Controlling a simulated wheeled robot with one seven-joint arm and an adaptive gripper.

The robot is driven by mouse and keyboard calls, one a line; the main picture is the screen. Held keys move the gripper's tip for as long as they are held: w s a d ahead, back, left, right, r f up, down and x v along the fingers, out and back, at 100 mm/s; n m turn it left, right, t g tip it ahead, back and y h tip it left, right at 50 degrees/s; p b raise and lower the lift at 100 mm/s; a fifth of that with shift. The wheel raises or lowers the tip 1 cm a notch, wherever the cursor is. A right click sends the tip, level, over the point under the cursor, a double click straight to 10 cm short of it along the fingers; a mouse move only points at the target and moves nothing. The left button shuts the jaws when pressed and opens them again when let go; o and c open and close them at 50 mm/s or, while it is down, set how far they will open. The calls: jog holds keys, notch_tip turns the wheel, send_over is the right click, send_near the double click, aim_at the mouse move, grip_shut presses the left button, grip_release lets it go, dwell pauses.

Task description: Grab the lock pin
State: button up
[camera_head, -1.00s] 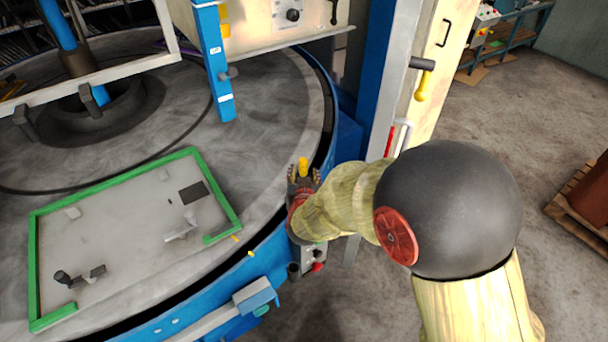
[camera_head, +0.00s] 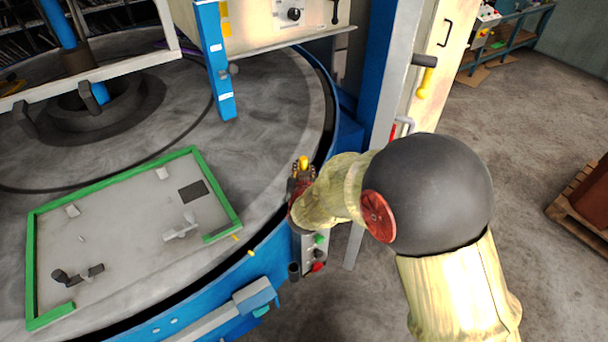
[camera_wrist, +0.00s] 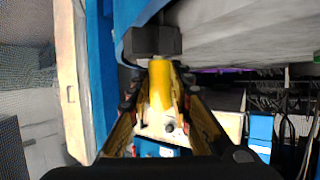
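A yellow pin (camera_wrist: 160,88), which I take to be the lock pin, sits between the two fingers of my gripper (camera_wrist: 160,92) in the wrist view. Its far end meets or overlaps a dark grey block (camera_wrist: 153,42); I cannot tell if they join. The fingers stand on both sides of the pin, with gaps showing, so my gripper looks open around it. In the head view the yellow top of the pin (camera_head: 303,162) shows at my gripper (camera_head: 302,172), by the turntable's right rim. My gripper hides its lower part.
A green-framed plate (camera_head: 130,235) with small parts lies on the grey turntable (camera_head: 270,90). A cream door (camera_head: 425,60) with a yellow-gripped handle (camera_head: 425,82) stands to the right.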

grip_shut()
